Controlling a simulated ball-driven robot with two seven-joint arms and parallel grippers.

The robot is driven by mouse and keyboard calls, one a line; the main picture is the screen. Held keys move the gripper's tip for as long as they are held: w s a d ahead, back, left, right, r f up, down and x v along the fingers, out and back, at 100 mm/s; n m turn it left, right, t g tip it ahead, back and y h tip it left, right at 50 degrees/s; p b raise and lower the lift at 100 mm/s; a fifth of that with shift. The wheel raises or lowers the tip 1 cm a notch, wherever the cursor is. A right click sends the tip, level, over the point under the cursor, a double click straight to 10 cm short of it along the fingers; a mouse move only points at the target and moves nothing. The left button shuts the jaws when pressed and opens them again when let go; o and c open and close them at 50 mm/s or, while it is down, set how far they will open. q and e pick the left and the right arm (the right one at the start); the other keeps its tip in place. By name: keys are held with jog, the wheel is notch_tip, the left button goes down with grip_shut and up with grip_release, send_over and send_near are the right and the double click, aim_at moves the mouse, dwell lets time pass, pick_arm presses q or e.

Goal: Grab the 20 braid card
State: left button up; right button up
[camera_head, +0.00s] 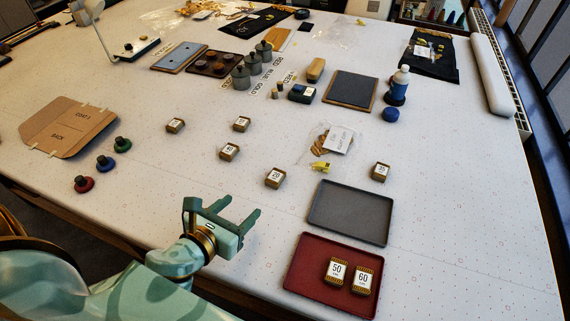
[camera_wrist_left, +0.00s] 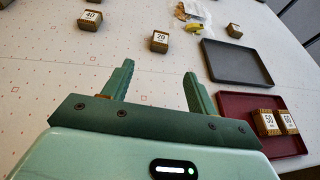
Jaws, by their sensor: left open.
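The 20 braid card (camera_head: 274,178) is a small tan block with a white label, lying on the pale table just beyond my left gripper. In the left wrist view the 20 braid card (camera_wrist_left: 160,41) sits ahead of the fingertips, with a gap between. My left gripper (camera_head: 240,209) is open and empty, its two green fingers pointing toward the card. The left wrist view shows the open fingers (camera_wrist_left: 158,72) with only table between them. My right gripper is not in view.
The 40 card (camera_head: 229,152) lies behind and left of the 20 card. Another card (camera_head: 380,172) lies to the right. A grey tray (camera_head: 350,212) and a red tray (camera_head: 305,276), holding the 50 and 60 cards, stand right of my gripper.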

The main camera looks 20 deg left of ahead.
pick_arm(q)
send_near(276, 175)
jog(key=b+x, duration=0.1)
jog(key=x, duration=0.2)
jog(key=shift+f+b, duration=0.15)
jog(key=shift+b, duration=0.15)
jog(key=shift+w, duration=0.2)
jog(key=b+x, duration=0.1)
jog(key=x, duration=0.4)
jog(key=shift+w, duration=0.1)
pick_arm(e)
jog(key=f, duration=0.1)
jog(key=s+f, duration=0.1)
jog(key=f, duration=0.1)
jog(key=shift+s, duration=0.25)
pick_arm(q)
jog(key=c, duration=1.1)
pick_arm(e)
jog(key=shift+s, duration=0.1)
